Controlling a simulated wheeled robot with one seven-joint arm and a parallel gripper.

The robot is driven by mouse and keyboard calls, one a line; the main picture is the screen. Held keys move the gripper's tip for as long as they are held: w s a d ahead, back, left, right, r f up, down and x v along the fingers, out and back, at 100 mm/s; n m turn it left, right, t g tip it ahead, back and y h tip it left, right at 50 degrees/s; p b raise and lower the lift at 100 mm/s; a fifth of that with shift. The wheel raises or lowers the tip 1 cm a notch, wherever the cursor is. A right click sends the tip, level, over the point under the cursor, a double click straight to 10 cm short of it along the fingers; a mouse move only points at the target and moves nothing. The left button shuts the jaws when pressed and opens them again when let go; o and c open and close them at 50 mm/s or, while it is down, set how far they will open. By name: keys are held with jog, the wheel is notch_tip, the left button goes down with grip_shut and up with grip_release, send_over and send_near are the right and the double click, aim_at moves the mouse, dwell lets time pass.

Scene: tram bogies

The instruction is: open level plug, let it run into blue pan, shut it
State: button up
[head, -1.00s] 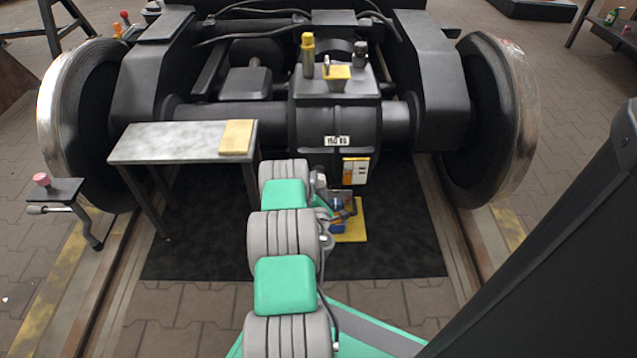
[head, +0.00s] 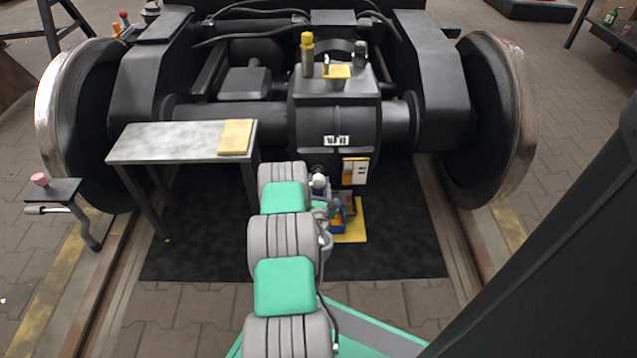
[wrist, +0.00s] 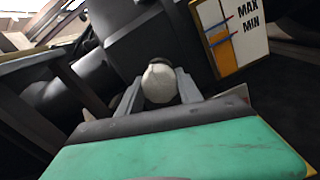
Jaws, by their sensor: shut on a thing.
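My gripper (wrist: 159,92) is shut on a pale round plug (wrist: 160,82) in the wrist view, with a finger on either side of it. The plug is in front of the black gear housing (wrist: 150,35); I cannot tell whether it is seated or loose. In the head view my arm hides most of the grip. The blue pan (head: 338,218) shows only in part beside my wrist, low under the housing. I see no running oil.
A gauge plate marked MAX and MIN (wrist: 235,35) is right of the plug; it also shows in the head view (head: 355,171). A yellow mat (head: 352,234) lies on the dark floor mat (head: 400,240). A grey table (head: 180,142) stands left. Wheels flank both sides.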

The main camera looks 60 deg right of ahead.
jog(key=shift+w+r+n, duration=0.1)
jog(key=shift+w+n, duration=0.15)
jog(key=shift+n, duration=0.05)
jog(key=o, duration=1.1)
jog(key=shift+w+a, duration=0.1)
jog(key=shift+c, duration=0.2)
jog(key=o, duration=0.3)
jog(key=shift+s, duration=0.25)
